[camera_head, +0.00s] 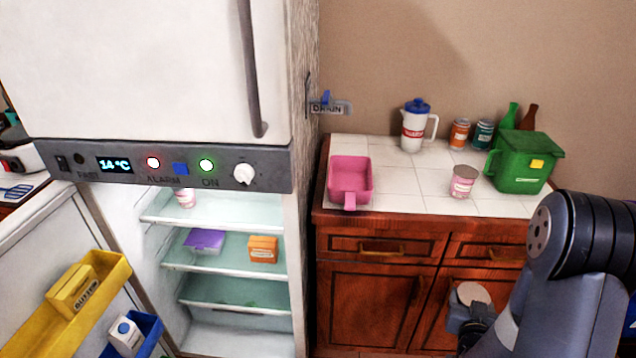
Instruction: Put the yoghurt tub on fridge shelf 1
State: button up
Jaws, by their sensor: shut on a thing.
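My gripper (466,312) is in front of the lower cupboard doors, right of the open fridge, below counter height. It is shut on a round tub with a pale lid (473,293), seemingly the yoghurt tub; its side is mostly hidden. The fridge stands open at left. Its top shelf (225,212) has a small pink-and-white tub (186,198) at the left and bare room to the right. The middle shelf (215,263) carries a purple box (204,241) and an orange box (263,249). The lower shelf (235,292) looks mostly bare. No shelf numbers show.
The open fridge door has a yellow bin (112,283) and a blue bin (152,331). The freezer door (150,70) is above. On the counter are a pink container (350,176), a pink tub (463,184), a jug (414,130) and a green bin (522,165).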

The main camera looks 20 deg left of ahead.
aim_at(225, 208)
jog(key=u, duration=0.4)
jog(key=j+u, duration=0.1)
jog(key=u, duration=0.65)
jog(key=i+j+u, duration=0.1)
jog(key=u, duration=0.25)
jog(key=i+j+u, duration=0.1)
jog(key=i+j, duration=0.55)
jog(key=i, duration=0.55)
jog(key=j+u, duration=0.05)
